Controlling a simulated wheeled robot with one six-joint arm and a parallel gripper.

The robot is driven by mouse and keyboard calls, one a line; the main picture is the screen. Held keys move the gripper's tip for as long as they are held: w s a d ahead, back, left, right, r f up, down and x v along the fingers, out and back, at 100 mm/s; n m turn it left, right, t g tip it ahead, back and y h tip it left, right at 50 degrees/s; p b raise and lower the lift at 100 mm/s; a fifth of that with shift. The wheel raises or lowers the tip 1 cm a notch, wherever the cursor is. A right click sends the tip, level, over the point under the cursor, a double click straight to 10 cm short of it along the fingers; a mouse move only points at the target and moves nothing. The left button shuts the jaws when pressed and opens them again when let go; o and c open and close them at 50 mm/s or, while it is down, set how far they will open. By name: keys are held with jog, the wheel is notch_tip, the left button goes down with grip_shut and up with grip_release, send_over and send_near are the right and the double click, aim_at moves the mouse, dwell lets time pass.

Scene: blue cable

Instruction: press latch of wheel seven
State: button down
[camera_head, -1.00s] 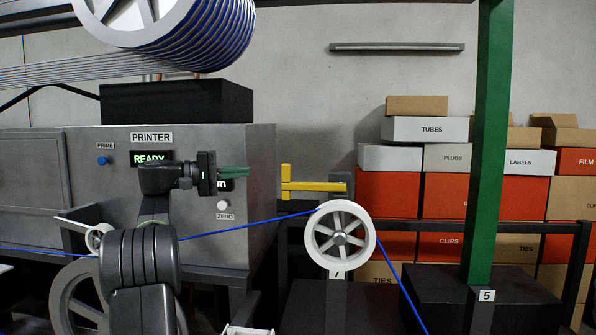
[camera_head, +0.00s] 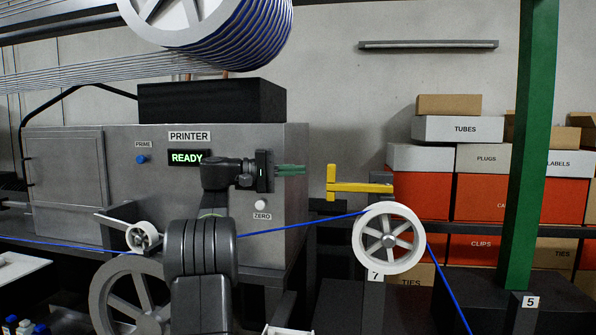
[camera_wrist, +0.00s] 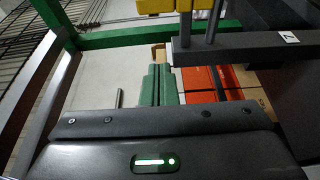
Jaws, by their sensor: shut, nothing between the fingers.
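Wheel seven (camera_head: 359,240) is a white spoked wheel on a dark stand with a "7" label (camera_head: 376,276), right of centre in the head view. The blue cable (camera_head: 310,222) rises from the left, passes over its top and drops to the right. The yellow latch (camera_head: 360,187) is a bar with an upright end plate, just above the wheel. My gripper (camera_head: 291,170) has green fingers, shut and empty, left of the latch and slightly higher, with a small gap in the picture. The fingers (camera_wrist: 158,88) also show in the wrist view; yellow parts (camera_wrist: 175,5) are at its top edge.
The grey printer (camera_head: 120,195) with a "READY" display stands behind my arm. A green post (camera_head: 530,140) with label "5" rises at the right. Stacked boxes (camera_head: 465,130) fill the back right. A large cable spool (camera_head: 265,30) hangs overhead.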

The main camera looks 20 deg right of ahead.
jog(key=s+d+p, duration=0.2)
jog(key=s+d, duration=0.3)
jog(key=shift+d, duration=0.2)
dwell(0.3)
jog(key=shift+s, duration=0.1)
dwell(0.3)
